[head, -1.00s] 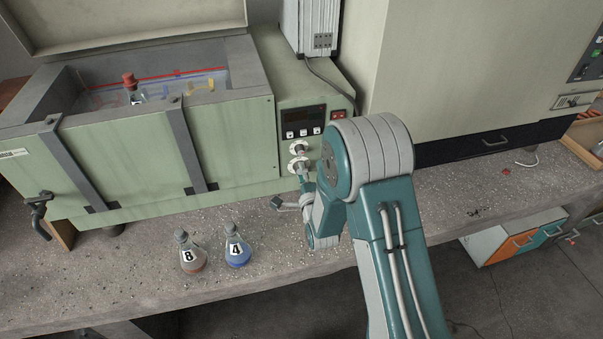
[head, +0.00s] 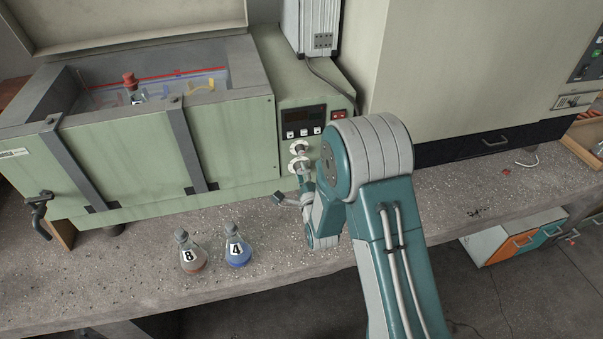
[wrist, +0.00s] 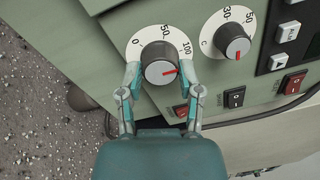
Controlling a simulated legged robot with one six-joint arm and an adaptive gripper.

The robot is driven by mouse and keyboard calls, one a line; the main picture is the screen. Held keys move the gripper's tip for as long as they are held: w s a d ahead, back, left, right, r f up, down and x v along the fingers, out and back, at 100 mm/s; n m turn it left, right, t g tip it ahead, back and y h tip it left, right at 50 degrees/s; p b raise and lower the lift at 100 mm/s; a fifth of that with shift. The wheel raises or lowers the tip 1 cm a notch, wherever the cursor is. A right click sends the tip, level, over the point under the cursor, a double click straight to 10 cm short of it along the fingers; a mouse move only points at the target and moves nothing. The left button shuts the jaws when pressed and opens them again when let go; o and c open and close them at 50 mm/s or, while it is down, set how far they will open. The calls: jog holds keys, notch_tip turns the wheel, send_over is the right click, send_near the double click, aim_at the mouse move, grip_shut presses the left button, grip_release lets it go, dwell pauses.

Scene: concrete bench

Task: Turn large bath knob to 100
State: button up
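The large bath knob (wrist: 160,62) is grey and black on a white dial marked 0, 50 and 100 in the wrist view. Its red line points right, toward the 100 side. My gripper (wrist: 158,72) has one finger on each side of the knob and appears shut on it; a thin gap at the left finger is hard to judge. In the head view the lower white dial (head: 299,165) on the green bath front is partly hidden by my gripper (head: 303,174).
A smaller knob (wrist: 232,42) sits beside it, with red switches (wrist: 234,97) and buttons nearby. The bath (head: 150,150) stands open on the concrete bench (head: 120,270). Flasks 8 (head: 192,262) and 4 (head: 238,256) stand in front of it. A large beige cabinet (head: 470,60) is at right.

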jog(key=o, duration=0.4)
jog(key=shift+d+f, duration=0.2)
jog(key=shift+f, duration=0.15)
jog(key=shift+c, duration=0.2)
jog(key=shift+r, duration=0.1)
jog(key=shift+a, duration=0.1)
jog(key=v, duration=1.1)
jog(key=shift+s, duration=0.4)
